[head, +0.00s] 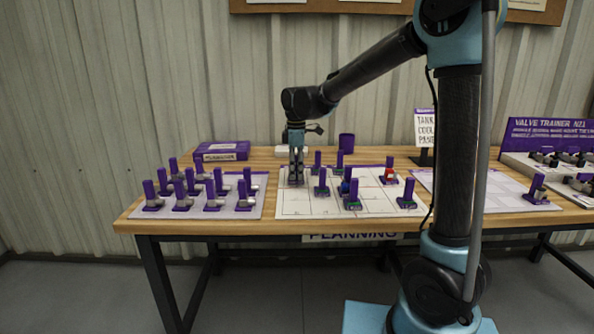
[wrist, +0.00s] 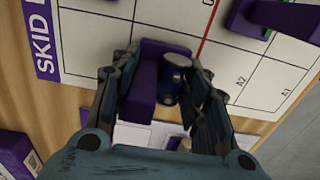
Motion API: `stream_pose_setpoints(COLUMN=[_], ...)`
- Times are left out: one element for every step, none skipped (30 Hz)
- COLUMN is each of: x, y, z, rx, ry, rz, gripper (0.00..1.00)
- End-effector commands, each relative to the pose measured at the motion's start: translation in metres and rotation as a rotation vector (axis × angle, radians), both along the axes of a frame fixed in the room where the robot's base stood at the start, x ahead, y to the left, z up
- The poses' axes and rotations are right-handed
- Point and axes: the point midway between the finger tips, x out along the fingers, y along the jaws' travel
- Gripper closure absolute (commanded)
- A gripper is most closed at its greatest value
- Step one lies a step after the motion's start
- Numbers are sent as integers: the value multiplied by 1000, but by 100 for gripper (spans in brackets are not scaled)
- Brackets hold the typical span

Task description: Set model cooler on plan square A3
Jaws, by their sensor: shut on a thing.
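My gripper (head: 296,178) is low over the back left part of the white plan board (head: 380,207) in the head view. In the wrist view my gripper (wrist: 168,75) is shut on a model (wrist: 150,78) with a purple block-like part and a dark blue cylinder beside it. I take it for the model cooler, but no label shows. Squares marked A2 and A1 on the plan board (wrist: 245,65) lie to the right of my fingers. The A3 mark is not visible; fingers and model cover the area beside A2. I cannot tell whether the model touches the board.
Several models with purple posts stand on the plan board, including a red one (head: 389,176) and a blue one (head: 346,186). A left board (head: 250,212) holds several grey models. The board's front left is bare.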

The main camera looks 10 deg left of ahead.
Motion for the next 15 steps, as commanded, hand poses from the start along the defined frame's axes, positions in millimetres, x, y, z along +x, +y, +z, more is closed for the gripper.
stream_pose_setpoints(x=[0,0,0,0,0,0,0,0,0,0,0,0,0,0,0], y=[0,0,0,0,0,0,0,0,0,0,0,0,0,0,0], z=[-1,-1,-1,-2,-2,-3,-3,-3,-4,-4,-5,-5,-5,-6,-6], rx=[0,0,0,0,0,0,0,0,0,0,0,0,0,0,0], ry=[0,0,0,0,0,0,0,0,0,0,0,0,0,0,0], rz=[0,0,0,0,0,0,0,0,0,0,0,0,0,0,0], gripper=[86,86,86,86,86,86,86,86,86,86,86,86,86,86,86])
